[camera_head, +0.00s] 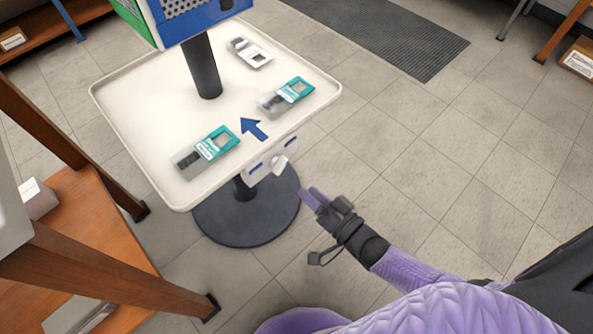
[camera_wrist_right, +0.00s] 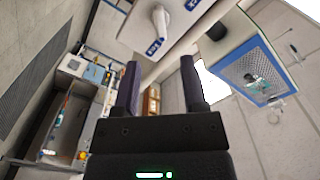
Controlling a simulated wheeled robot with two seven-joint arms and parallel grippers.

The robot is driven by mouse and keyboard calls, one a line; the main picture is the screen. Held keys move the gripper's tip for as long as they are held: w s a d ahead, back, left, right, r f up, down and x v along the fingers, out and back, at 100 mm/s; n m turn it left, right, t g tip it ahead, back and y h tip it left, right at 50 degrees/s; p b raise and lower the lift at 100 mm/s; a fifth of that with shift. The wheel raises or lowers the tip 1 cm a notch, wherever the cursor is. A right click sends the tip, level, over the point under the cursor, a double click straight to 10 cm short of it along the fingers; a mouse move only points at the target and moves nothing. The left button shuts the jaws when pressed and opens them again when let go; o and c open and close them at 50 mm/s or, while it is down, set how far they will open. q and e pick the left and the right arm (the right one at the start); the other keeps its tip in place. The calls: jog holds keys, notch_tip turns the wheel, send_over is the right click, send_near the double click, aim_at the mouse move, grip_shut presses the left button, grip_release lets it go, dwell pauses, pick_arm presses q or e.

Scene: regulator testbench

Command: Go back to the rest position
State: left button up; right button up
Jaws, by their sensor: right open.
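My right gripper (camera_head: 318,197) is in the middle of the head view, just in front of the white tray stand's near edge. In the right wrist view its two dark fingers (camera_wrist_right: 160,85) stand apart with nothing between them. A white knob (camera_head: 279,164) on a small panel at the tray's front edge is close to the fingertips, with a gap between. The knob also shows in the right wrist view (camera_wrist_right: 160,22), beyond the fingers. My left gripper is in neither view.
The white tray (camera_head: 125,100) stands on a pole with a round dark base (camera_head: 245,222). On it lie two teal-and-grey devices (camera_head: 207,150) (camera_head: 288,97) and a white-grey one (camera_head: 250,52). A wooden table (camera_head: 95,225) is at left.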

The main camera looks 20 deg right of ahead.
jog(key=shift+s+d, duration=0.15)
jog(key=shift+s, duration=0.2)
jog(key=shift+f, duration=0.1)
